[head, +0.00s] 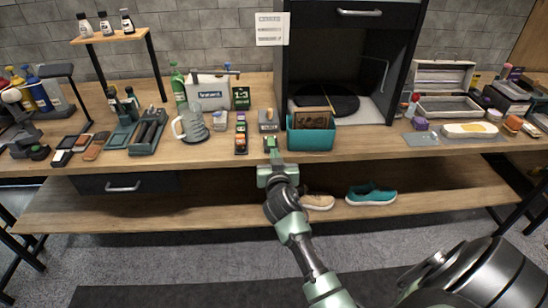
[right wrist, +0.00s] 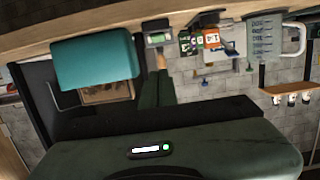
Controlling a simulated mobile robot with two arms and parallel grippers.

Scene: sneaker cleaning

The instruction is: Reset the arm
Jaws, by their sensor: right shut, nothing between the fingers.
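My right gripper (head: 272,146) is at the front edge of the workbench (head: 200,158), near its middle. It is just left of the teal bin (head: 312,138) and in front of a small block-like item (head: 268,121). Its fingers are shut with nothing between them. In the right wrist view the bench is upside down, and the dark green fingers (right wrist: 157,85) point towards its edge, beside the teal bin (right wrist: 95,60). I cannot tell whether the fingers touch anything. My left gripper is in neither view.
A grey measuring jug (head: 193,124) and several small items stand left of the gripper. Behind the bin is an open black cabinet (head: 283,60). A beige shoe (head: 318,202) and a teal shoe (head: 371,195) lie on the lower shelf (head: 130,212). The floor in front is clear.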

